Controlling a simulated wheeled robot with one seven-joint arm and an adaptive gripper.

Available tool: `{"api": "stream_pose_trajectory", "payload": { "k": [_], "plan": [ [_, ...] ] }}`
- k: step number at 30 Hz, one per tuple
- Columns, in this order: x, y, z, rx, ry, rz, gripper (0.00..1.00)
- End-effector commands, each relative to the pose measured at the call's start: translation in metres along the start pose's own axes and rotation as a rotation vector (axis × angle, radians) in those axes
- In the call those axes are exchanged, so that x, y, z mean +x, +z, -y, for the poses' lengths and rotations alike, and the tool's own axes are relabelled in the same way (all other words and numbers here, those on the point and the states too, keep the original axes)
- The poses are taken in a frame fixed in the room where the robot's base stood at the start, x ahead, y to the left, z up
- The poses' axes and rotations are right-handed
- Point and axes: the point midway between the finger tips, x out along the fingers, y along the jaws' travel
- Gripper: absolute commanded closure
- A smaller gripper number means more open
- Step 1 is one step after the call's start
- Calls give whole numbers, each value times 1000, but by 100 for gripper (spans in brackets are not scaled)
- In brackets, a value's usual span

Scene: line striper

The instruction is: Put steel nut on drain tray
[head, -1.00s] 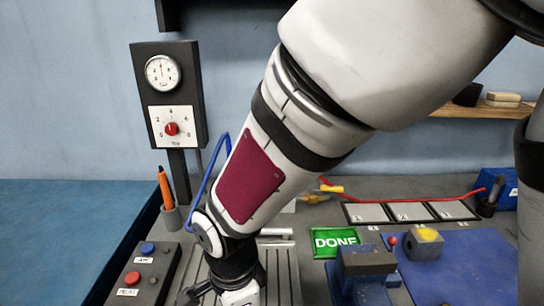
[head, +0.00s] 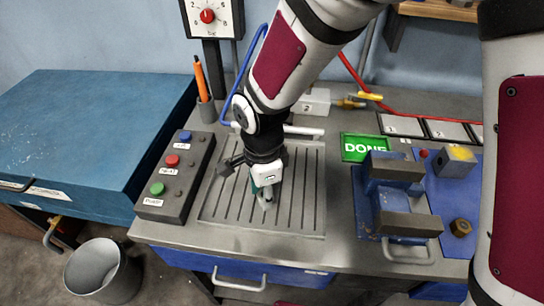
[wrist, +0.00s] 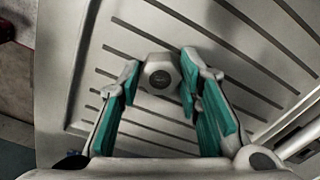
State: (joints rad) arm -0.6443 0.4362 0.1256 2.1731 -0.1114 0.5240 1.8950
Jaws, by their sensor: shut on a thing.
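The steel nut (wrist: 159,77) is a grey block with a dark round hole, between my fingertips in the wrist view. My gripper (wrist: 158,80) is shut on it, with a teal-padded finger on each side. In the head view my gripper (head: 265,196) points down over the drain tray (head: 312,205), a grey slotted panel on the bench. The wrist view shows the tray's slots (wrist: 235,45) behind the nut. I cannot tell whether the nut touches the tray. In the head view, the nut is mostly hidden by the fingers.
A button box (head: 174,180) stands left of the tray. A vise (head: 395,195) stands right, beside a blue mat (head: 470,190) with a brass nut (head: 461,228) and a yellow-topped block (head: 455,161). A bin (head: 100,270) stands on the floor.

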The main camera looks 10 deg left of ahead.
Motion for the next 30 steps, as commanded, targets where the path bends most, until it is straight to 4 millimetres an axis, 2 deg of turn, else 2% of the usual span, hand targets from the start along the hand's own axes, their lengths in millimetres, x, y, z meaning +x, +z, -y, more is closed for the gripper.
{"api": "stream_pose_trajectory", "payload": {
  "k": [2, 3, 5, 13, 17, 20, 30],
  "plan": [
    [3, 0, 0, 0, 1, 0, 98],
    [2, 0, 0, 0, 1, 0, 59],
    [2, 0, 0, 0, 1, 0, 48],
    [2, 0, 0, 0, 1, 0, 48],
    [-5, 0, 0, 0, -2, 0, 48],
    [-17, 0, 1, -1, -4, 0, 48],
    [-86, 0, 1, 0, -4, 1, 48]
  ]
}}
